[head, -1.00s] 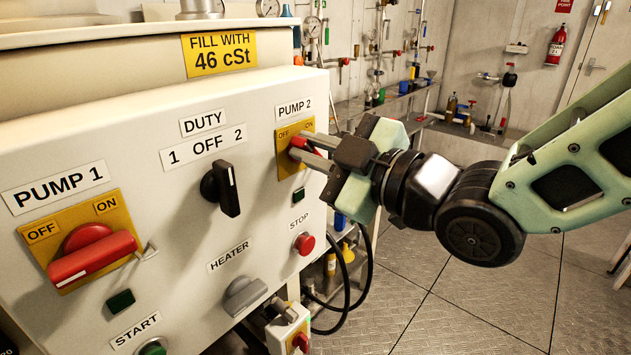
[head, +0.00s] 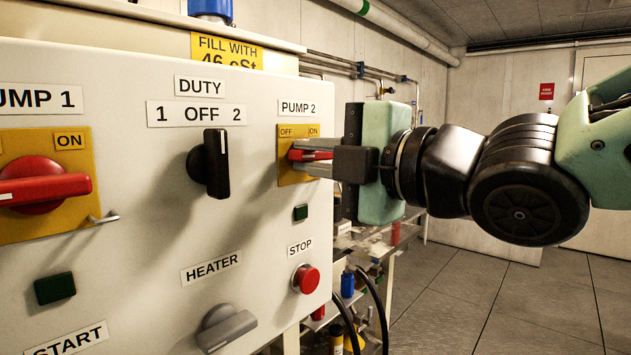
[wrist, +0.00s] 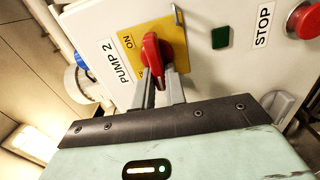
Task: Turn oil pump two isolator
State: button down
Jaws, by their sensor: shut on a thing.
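The oil pump two isolator is a red rotary handle (head: 297,155) on a yellow plate (head: 284,174) marked OFF and ON, under the PUMP 2 label. The handle lies roughly level in the head view. My gripper (head: 308,158) reaches it from the right and is shut on it, hiding part of it. In the wrist view the red handle (wrist: 152,52) sits at the ends of my two grey fingers (wrist: 161,86). The ON mark shows there; the OFF mark is mostly hidden.
The black DUTY switch (head: 210,163) and red PUMP 1 isolator (head: 40,187) are to the left. A dark green indicator (head: 301,212), red STOP button (head: 306,279) and grey HEATER switch (head: 225,328) are below. Open floor (head: 450,300) lies right of the panel.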

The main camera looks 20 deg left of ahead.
jog(key=shift+f+n+b, duration=0.15)
jog(key=shift+n+b, duration=0.2)
jog(key=shift+n, duration=0.05)
jog(key=c, duration=1.4)
grip_release()
jog(key=shift+c, duration=0.2)
jog(key=shift+d, duration=0.15)
jog(key=p+v, duration=0.6)
jog(key=v, duration=1.1)
